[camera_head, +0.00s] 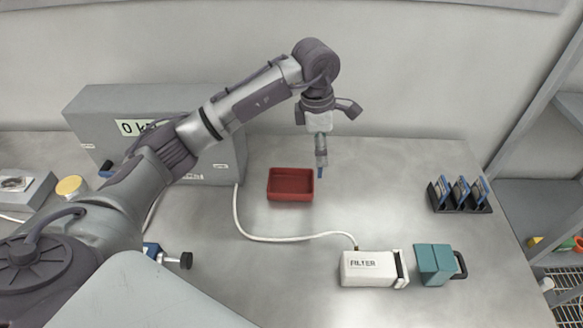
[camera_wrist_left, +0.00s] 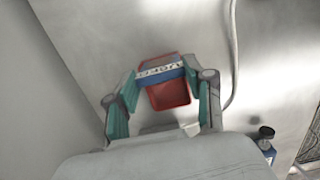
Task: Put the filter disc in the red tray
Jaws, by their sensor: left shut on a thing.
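My left gripper (camera_head: 320,165) points down just beyond the right side of the red tray (camera_head: 291,197), above the table. It is shut on a blue piece with a white lettered label, seen as the filter disc (camera_wrist_left: 160,70); in the head view only its small blue tip (camera_head: 320,172) shows. In the left wrist view the disc sits between the teal finger pads, with the red tray (camera_wrist_left: 169,96) behind it, partly hidden. The disc appears held above table height and apart from the tray. The tray looks empty. My right gripper is not in view.
A white box marked FILTER (camera_head: 370,268) with a white cable stands front right, beside a teal block with a dark handle (camera_head: 436,264). A dark rack (camera_head: 461,206) holds several blue-edged pieces. A large grey box (camera_head: 100,108) stands back left.

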